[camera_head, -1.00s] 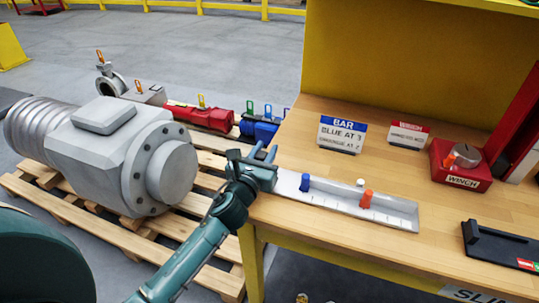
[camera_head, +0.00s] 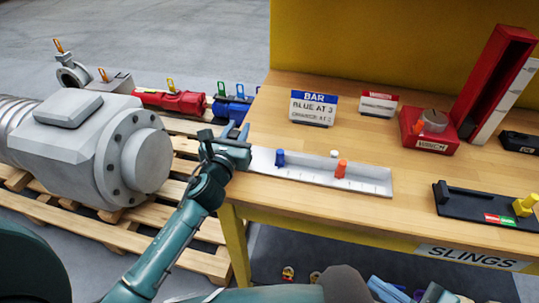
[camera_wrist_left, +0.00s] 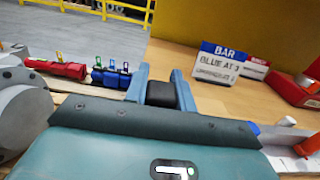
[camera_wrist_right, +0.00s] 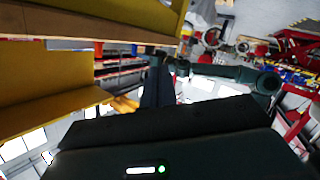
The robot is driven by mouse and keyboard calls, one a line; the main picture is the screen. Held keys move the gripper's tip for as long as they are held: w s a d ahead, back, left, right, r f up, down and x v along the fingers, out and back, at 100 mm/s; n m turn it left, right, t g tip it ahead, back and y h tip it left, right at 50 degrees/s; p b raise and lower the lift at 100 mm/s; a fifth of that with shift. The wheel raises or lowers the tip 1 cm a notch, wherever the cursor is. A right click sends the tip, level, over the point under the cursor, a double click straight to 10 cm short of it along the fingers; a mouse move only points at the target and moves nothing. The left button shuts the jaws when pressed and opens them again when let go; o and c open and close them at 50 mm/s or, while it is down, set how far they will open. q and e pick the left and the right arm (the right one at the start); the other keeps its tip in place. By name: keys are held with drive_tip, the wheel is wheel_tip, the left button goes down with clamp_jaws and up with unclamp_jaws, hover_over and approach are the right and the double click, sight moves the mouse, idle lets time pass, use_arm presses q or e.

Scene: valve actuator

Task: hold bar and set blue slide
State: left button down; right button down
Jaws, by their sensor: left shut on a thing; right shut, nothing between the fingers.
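The bar (camera_head: 300,174) is a long, pale grey channel with tick marks, lying along the front left of the wooden table. Its blue slide (camera_head: 280,157) is near the left end, and an orange slide (camera_head: 341,168) is right of the middle. My left gripper (camera_head: 236,133) is at the bar's left end. In the left wrist view its fingers (camera_wrist_left: 161,85) are shut on a dark block there, seemingly the bar's end grip. My right gripper (camera_wrist_right: 158,85) shows in its wrist view, shut and empty, away from the bar, with shelving beyond.
A red winch box (camera_head: 428,131) and a black tray (camera_head: 485,208) stand to the right. A white knob (camera_head: 334,153) is behind the bar. Table space between is clear.

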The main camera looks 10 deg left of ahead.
drive_tip(key=w+r+m+t+h, duration=0.3)
drive_tip(key=w+r+m+t, duration=0.15)
drive_tip(key=w, duration=0.45)
drive_tip(key=w+r+m+t+h, duration=0.25)
drive_tip(key=w+r+m, duration=0.2)
drive_tip(key=w, duration=0.55)
wheel_tip(320, 180, up, 4)
drive_tip(key=m+g+h, duration=0.2)
drive_tip(key=g+h, duration=0.2)
drive_tip(key=g, duration=0.3)
hover_over(280, 158)
drive_tip(key=s, duration=0.3)
drive_tip(key=s+a+n+g+h, duration=0.1)
drive_tip(key=s+a+n+h, duration=0.15)
drive_tip(key=s+h, duration=0.25)
drive_tip(key=shift+y, duration=0.35)
drive_tip(key=x, duration=0.9)
drive_tip(key=shift+w+f, duration=0.15)
drive_tip(key=shift+f, duration=0.25)
